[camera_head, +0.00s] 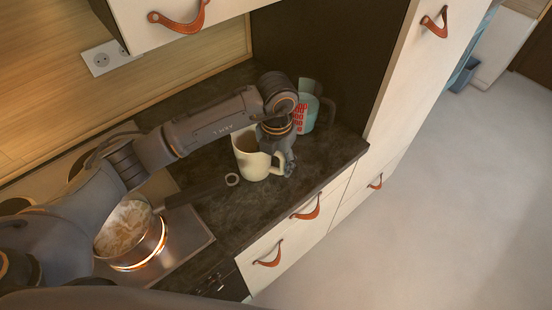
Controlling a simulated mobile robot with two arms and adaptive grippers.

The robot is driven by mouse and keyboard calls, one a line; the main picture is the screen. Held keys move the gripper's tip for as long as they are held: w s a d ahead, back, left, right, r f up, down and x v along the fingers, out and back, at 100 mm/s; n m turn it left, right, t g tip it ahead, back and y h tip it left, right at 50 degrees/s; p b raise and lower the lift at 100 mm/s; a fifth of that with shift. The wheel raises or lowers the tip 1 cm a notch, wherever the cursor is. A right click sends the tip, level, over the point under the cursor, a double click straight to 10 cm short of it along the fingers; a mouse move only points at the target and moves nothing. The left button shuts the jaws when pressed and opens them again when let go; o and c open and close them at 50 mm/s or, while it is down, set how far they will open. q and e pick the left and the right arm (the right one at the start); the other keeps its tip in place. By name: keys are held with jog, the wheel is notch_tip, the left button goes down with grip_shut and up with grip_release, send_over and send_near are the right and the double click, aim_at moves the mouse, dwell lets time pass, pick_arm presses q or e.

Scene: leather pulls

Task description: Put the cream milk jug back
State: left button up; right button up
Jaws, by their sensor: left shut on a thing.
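The cream milk jug (250,160) is upright on or just over the dark counter; I cannot tell whether it touches. Its handle is on the right side. My left gripper (288,165) comes down from above at the jug's right side and is shut on the jug at its handle. The fingers partly hide the handle and the rim. My right gripper is not in view.
A measuring jug with red markings (308,115) stands close behind my left gripper. A pan (131,230) with pale contents sits on a glowing hob at the left, its dark handle reaching toward the jug. The counter (262,209) in front is clear.

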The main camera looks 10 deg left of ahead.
pick_arm(q)
jog(key=o, duration=1.1)
jog(key=shift+f, duration=0.1)
jog(key=o, duration=0.5)
jog(key=shift+c, duration=0.2)
jog(key=shift+r, duration=0.3)
jog(key=shift+w+r, duration=0.1)
jog(key=shift+r, duration=0.2)
notch_tip(320, 180, up, 10)
jog(key=b, duration=0.3)
jog(key=shift+f, duration=0.1)
jog(key=shift+r, duration=0.7)
